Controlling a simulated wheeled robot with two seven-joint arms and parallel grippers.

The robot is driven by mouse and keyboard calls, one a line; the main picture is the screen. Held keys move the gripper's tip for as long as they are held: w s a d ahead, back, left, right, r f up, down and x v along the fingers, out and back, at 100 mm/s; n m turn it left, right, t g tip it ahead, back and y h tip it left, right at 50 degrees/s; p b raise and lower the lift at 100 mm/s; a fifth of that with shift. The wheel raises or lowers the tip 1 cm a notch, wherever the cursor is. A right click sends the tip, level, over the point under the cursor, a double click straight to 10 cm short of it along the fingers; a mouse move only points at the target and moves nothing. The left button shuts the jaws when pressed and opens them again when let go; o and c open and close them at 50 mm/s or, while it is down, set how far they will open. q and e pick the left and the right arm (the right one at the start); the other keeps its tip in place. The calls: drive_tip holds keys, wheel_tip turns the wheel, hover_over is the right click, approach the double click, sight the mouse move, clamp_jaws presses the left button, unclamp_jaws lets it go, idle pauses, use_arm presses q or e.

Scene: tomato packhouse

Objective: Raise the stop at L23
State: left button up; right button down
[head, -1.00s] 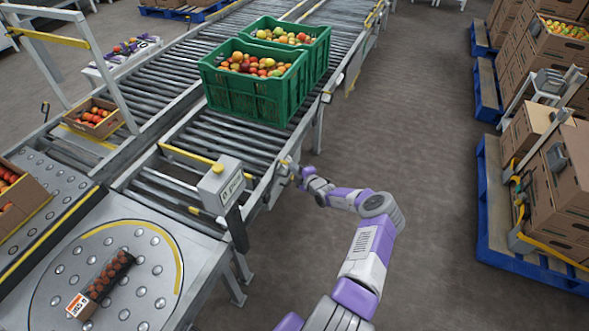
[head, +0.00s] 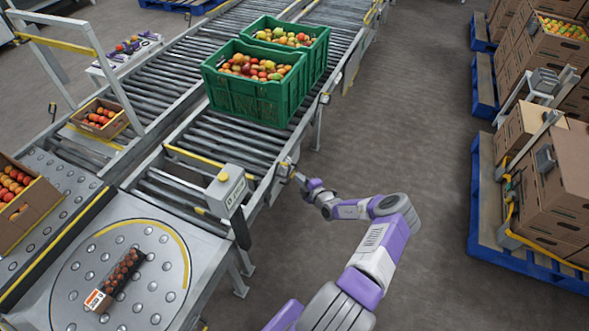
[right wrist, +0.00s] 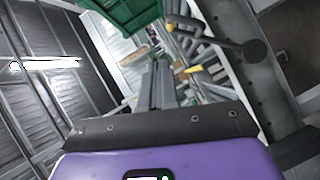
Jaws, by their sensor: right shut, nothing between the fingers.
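A yellow-edged bar (head: 193,155) lies across the rollers of the main conveyor, in front of the green crates; it looks like a stop, low between the rails. No L23 label is readable. A grey post box (head: 226,190) with a yellow top button stands at the conveyor's near corner; its marking is too small to read. My right gripper (head: 291,173) is at the conveyor's right side rail, shut and empty. In the right wrist view its fingers (right wrist: 158,84) are together, left of a lever with a dark round knob (right wrist: 255,49). My left gripper is not in view.
Two green crates (head: 250,97) of tomatoes sit on the rollers beyond the bar. A round ball-top table (head: 75,275) holds a small tomato pack (head: 123,273). Blue pallets (head: 487,235) with cartons stand at right. The floor between is clear.

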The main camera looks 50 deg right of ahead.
drive_tip(key=v, duration=0.4)
drive_tip(key=shift+s+r+p, duration=0.1)
drive_tip(key=shift+r+p, duration=0.1)
drive_tip(key=shift+p, duration=0.2)
